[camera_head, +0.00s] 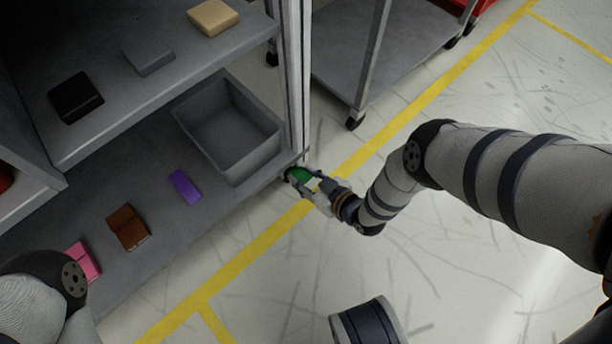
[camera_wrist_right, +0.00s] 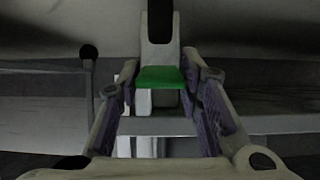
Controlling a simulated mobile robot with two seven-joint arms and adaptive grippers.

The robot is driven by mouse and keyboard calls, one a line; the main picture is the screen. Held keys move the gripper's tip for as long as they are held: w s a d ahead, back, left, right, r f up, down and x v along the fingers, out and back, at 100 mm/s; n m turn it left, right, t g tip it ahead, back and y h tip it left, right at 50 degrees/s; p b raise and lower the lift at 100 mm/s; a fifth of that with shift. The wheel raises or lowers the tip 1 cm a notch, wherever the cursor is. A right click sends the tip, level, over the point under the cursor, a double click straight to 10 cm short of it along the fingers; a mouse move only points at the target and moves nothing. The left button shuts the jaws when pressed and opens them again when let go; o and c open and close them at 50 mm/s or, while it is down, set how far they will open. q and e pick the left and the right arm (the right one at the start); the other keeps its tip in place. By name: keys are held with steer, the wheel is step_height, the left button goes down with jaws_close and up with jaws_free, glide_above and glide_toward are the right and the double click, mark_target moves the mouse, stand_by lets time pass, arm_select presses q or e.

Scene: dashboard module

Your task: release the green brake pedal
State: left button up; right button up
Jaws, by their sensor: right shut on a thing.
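The green brake pedal (camera_head: 299,175) is at the foot of the shelf's corner post, low down near the floor. In the right wrist view the green pedal (camera_wrist_right: 161,77) sits in front of a pale upright bracket. My right gripper (camera_head: 304,180) reaches it from the right. In the right wrist view its fingers (camera_wrist_right: 160,88) stand on either side of the pedal and are shut on it. The far side of the pedal is hidden. My left arm shows at the lower left, but its gripper is out of view.
The grey shelf unit (camera_head: 92,133) holds a black box (camera_head: 76,98), a tan box (camera_head: 213,17) and an empty grey bin (camera_head: 231,135). Purple (camera_head: 185,187), brown (camera_head: 128,228) and pink (camera_head: 84,262) items lie below. A cart (camera_head: 390,45) stands behind. The right floor is clear.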

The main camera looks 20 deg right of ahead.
stand_by(0.3)
steer(key=o, duration=1.2)
steer(key=shift+c, duration=0.2)
steer(key=v, duration=1.2)
